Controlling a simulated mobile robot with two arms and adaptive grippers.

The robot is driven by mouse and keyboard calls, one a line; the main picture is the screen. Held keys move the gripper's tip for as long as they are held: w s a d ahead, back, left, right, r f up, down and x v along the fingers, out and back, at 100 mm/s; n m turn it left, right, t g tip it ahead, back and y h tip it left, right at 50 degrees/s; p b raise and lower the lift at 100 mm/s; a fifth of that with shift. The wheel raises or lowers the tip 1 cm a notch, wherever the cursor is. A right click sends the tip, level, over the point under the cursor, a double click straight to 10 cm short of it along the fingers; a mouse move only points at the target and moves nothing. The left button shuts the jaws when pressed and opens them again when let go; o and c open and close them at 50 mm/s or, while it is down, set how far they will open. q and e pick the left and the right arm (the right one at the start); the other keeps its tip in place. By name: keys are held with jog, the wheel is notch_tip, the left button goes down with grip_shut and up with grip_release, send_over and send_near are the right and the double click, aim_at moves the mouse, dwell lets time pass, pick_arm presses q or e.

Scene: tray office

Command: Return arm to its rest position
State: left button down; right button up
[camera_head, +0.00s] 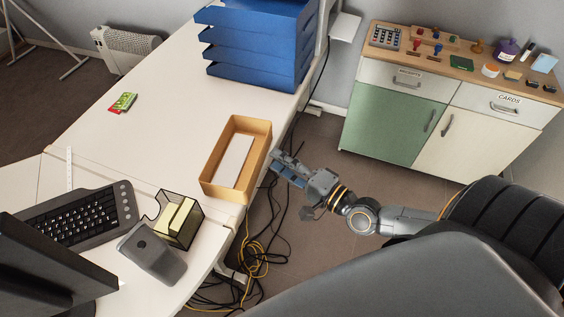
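My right arm comes in from the right edge, reaching left over the floor gap beside the desk. Its gripper (281,167) is just right of the tan tray (207,187), near the tray's right side; I cannot tell whether they touch. A bluish patch shows between the fingers, too small to tell whether it is part of the gripper or something held. How far the fingers are apart is unclear. My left arm and gripper are not in view.
The tan tray stands on the white desk (165,95) with a pale sheet inside. Blue stacked trays (250,60) stand at the back. A green-and-cream cabinet (395,120) stands at the right. Loose cables (255,250) hang beside the desk.

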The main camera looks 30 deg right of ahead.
jog(key=shift+f, duration=0.1)
jog(key=s+d+f+n+g+h+p, duration=0.1)
jog(key=d+f+n+g+h, duration=0.15)
jog(key=f, duration=0.85)
jog(key=s+d+f+n+g+h, duration=0.15)
jog(key=d+f+n, duration=0.25)
jog(key=f, duration=0.6)
jog(key=s+f+n+g+h+p, duration=0.1)
jog(key=s+f+n+g, duration=0.1)
jog(key=s+f, duration=0.45)
jog(key=s+f+n+g+h, duration=0.1)
jog(key=s+f+n+g, duration=0.2)
jog(key=f, duration=0.7)
jog(key=s+a+f+n+g, duration=0.2)
jog(key=s+f, duration=0.3)
jog(key=s, duration=0.6)
jog(key=s+a+f+n+g, duration=0.3)
jog(key=s+a+f+g, duration=0.1)
jog(key=s, duration=0.8)
jog(key=shift+s+a+f+g+p, duration=0.15)
jog(key=shift+a+f+g+p, duration=0.3)
jog(key=shift+f, duration=0.45)
